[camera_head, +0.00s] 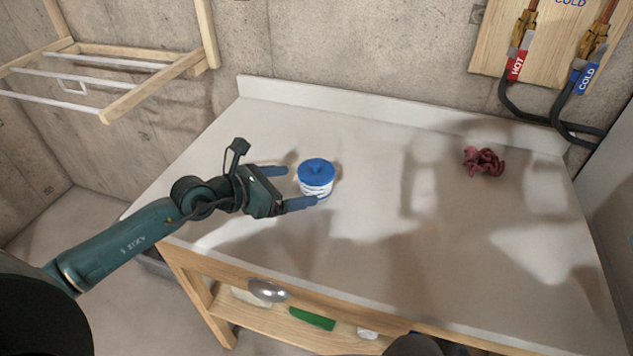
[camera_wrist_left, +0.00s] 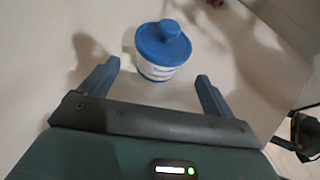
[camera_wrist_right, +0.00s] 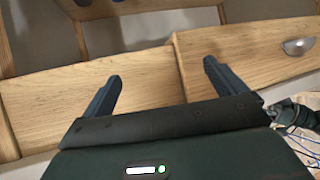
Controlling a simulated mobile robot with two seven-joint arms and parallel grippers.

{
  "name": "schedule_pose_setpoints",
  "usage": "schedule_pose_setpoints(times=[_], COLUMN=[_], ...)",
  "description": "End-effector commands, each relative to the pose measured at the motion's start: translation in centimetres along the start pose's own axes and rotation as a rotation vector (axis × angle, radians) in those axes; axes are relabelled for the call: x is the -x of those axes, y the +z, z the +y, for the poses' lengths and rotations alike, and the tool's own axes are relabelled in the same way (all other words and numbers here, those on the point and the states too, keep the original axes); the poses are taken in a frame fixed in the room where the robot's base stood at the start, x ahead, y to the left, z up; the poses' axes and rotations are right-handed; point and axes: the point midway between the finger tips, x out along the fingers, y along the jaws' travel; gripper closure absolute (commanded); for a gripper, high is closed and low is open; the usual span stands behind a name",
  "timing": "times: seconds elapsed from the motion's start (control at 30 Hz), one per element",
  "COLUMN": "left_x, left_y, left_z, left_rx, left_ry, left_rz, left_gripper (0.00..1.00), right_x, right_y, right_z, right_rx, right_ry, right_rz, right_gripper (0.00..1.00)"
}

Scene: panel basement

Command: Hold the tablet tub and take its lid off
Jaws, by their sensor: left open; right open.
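The tablet tub (camera_head: 316,187) is a small white tub with blue print, upright on the worktop. Its blue lid (camera_head: 316,168) with a raised knob is on it. In the left wrist view the tub (camera_wrist_left: 158,68) and lid (camera_wrist_left: 163,42) show just beyond the fingertips. My left gripper (camera_head: 292,187) is open and empty, level with the tub, its fingers pointing at it from the left. My right gripper (camera_wrist_right: 160,78) is open and empty in the right wrist view, facing the wooden front below the worktop. In the head view its fingers are hidden.
The pale worktop (camera_head: 370,230) is mostly clear. A wooden drying rack (camera_head: 150,85) hangs on the left wall.

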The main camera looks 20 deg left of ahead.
Motion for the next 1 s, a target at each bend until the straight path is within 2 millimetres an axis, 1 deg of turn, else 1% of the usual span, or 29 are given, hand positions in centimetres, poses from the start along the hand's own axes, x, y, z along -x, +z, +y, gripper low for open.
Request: schedule_pose_setpoints(times=[0.17,0.3,0.4,0.53,0.73,1.0], left_x=[-1.4,-3.6,-4.9,-5.5,-5.5,-5.5], left_y=[0.3,0.7,0.5,0.4,0.4,0.4], left_z=[0.0,0.1,0.1,0.1,0.1,0.1], left_rx=[0.001,0.000,0.001,0.000,-0.001,0.000], left_ry=[-0.001,-0.001,-0.001,-0.001,-0.001,-0.001], left_rz=[-0.002,-0.003,-0.002,-0.001,0.000,0.000], left_gripper=[0.11,0.11,0.11,0.11,0.11,0.33], right_x=[0.1,0.3,0.2,0.2,0.2,0.2], right_y=[-0.1,-0.2,0.1,0.1,0.1,0.1], right_z=[0.0,0.1,0.1,0.2,0.2,0.2], right_rx=[-0.001,-0.003,-0.004,-0.004,-0.004,-0.004], right_ry=[0.002,0.005,0.006,0.007,0.007,0.008], right_rz=[-0.003,-0.010,-0.013,-0.015,-0.015,-0.015], right_gripper=[0.04,0.04,0.04,0.04,0.04,0.04])
